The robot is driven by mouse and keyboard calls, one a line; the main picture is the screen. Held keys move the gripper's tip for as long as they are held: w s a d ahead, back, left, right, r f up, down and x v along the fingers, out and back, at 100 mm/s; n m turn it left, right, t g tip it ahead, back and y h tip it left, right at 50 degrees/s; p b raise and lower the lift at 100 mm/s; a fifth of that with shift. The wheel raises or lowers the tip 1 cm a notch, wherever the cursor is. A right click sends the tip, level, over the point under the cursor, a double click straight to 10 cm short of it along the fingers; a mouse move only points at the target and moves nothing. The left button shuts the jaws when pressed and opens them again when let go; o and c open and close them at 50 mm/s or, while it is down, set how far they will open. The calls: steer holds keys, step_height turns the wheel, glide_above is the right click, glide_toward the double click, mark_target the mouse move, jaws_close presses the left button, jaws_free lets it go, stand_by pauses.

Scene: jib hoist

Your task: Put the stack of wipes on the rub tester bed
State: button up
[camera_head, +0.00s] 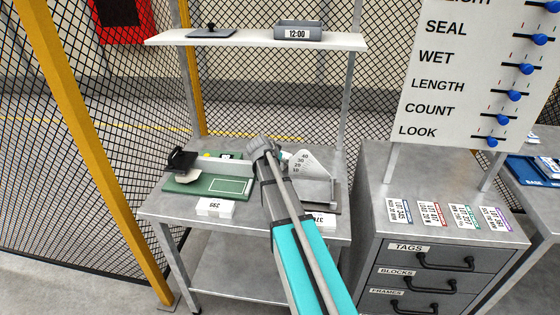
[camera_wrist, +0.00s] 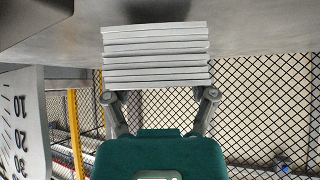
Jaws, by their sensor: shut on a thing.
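The stack of wipes (camera_wrist: 156,56) is a pile of several thin pale grey layers, neat and square, in the wrist view. My gripper (camera_wrist: 161,94) is shut on it, with one finger at each side of its near edge. A dark shadow lies on the grey surface beside the stack; I cannot tell whether they touch. In the head view my arm hides the gripper and the stack. The rub tester (camera_head: 185,186) is a green base with a black part at its left. Its bed appears to be the pale-outlined rectangle (camera_head: 230,186), which looks bare.
On the steel table (camera_head: 165,207) stand a white block marked 299 (camera_head: 215,207), another white block (camera_head: 322,218) and an angle scale (camera_head: 312,168). A shelf (camera_head: 255,41) hangs above with a 12:00 box (camera_head: 298,32). A drawer cabinet (camera_head: 420,262) stands at right.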

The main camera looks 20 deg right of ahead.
steer(key=shift+r+p, duration=0.4)
steer(key=shift+r, duration=0.3)
steer(key=s+a+r+p, duration=0.4)
steer(key=s+r+p, duration=0.6)
steer(key=s, duration=0.3)
steer(key=shift+s, duration=0.2)
steer(key=s+a, duration=0.2)
steer(key=a, duration=0.7)
steer(key=s+a+r+n+p, duration=0.1)
steer(key=s+a, duration=0.1)
steer(key=a, duration=0.8)
steer(key=shift+r+t+y, duration=0.15)
steer(key=shift+t+y, duration=0.15)
steer(key=shift+s, duration=0.1)
stand_by(0.7)
steer(key=w+d, duration=0.2)
steer(key=d, duration=0.7)
steer(key=w+d+m, duration=0.1)
steer(key=w+d, duration=0.1)
steer(key=d, duration=0.8)
steer(key=shift+f+b, duration=0.3)
steer(key=shift+f, duration=0.15)
